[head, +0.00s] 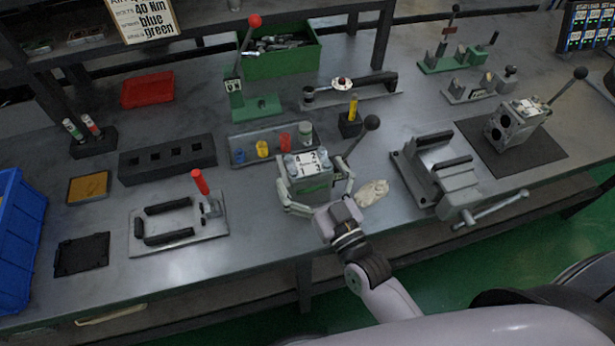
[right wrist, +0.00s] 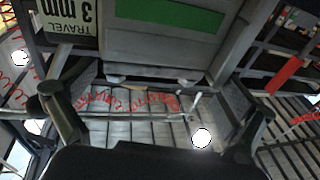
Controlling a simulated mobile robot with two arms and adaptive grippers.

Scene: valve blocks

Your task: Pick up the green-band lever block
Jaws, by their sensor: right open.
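The green-band lever block (head: 304,181) is a grey block with a numbered top plate, round studs and a black-knobbed lever leaning right. It is on the bench in the middle of the head view. Its green band (right wrist: 168,13) and a "TRAVEL 3 mm" label show at the top of the right wrist view. My right gripper (head: 318,197) is open, with its fingers on both sides of the block's near part. In the right wrist view its fingers (right wrist: 158,112) are spread wide. I cannot tell whether they touch the block. My left gripper is not in view.
A clamp vise (head: 460,182) stands to the right, and another lever block (head: 507,130) sits on a dark mat. A grey tray with coloured pegs (head: 240,148) is just behind left. A fixture plate with a red handle (head: 150,222) lies left. A crumpled pale cloth (head: 373,192) lies beside the gripper.

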